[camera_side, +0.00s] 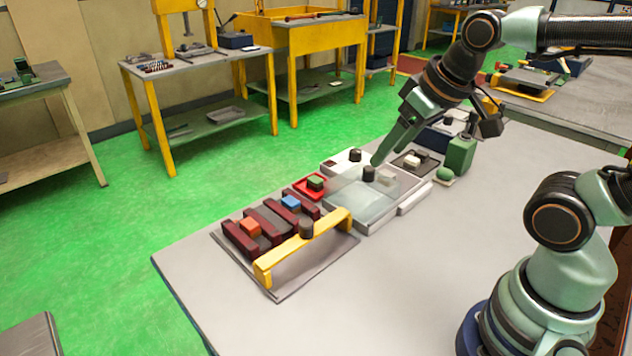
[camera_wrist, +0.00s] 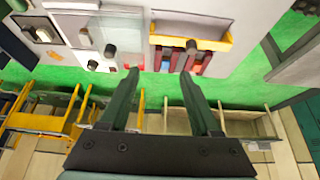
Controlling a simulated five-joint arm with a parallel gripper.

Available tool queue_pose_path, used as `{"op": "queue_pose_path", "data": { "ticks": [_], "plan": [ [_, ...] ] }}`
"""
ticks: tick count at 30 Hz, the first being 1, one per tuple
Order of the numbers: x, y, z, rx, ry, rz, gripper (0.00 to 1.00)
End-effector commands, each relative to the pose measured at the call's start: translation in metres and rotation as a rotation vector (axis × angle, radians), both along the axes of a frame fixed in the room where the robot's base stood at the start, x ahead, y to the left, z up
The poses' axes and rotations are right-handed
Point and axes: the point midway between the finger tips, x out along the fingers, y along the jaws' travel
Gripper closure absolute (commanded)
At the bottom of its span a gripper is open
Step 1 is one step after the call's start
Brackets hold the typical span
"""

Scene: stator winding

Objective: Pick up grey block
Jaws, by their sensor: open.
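My gripper (camera_side: 378,160) points down above the back of the tray, apart from both blocks as far as I can tell. In the wrist view my gripper (camera_wrist: 158,73) has its two fingers spread with nothing between them.
A rack with a yellow handle (camera_side: 303,247) holds an orange block (camera_side: 250,227) and a blue block (camera_side: 291,202). A green block (camera_side: 316,182) lies in a red tray. A green upright part (camera_side: 461,155) stands at right. The table's front is clear.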

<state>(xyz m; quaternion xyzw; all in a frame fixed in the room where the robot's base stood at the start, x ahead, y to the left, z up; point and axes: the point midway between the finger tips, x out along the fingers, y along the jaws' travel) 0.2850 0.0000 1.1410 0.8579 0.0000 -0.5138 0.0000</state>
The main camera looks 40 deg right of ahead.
Motion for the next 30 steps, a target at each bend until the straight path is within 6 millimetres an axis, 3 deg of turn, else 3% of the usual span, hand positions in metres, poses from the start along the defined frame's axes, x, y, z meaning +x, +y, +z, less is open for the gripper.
{"op": "queue_pose_path", "data": {
  "ticks": [5,7,20,30],
  "plan": [
    [0.0,0.0,0.0,0.0,0.0,0.0,0.36],
    [0.0,0.0,0.0,0.0,0.0,0.0,0.13],
    [0.006,-0.005,0.002,0.016,0.017,-0.047,0.12],
    [0.063,-0.058,0.009,0.172,0.163,-0.534,0.12]
  ]
}}
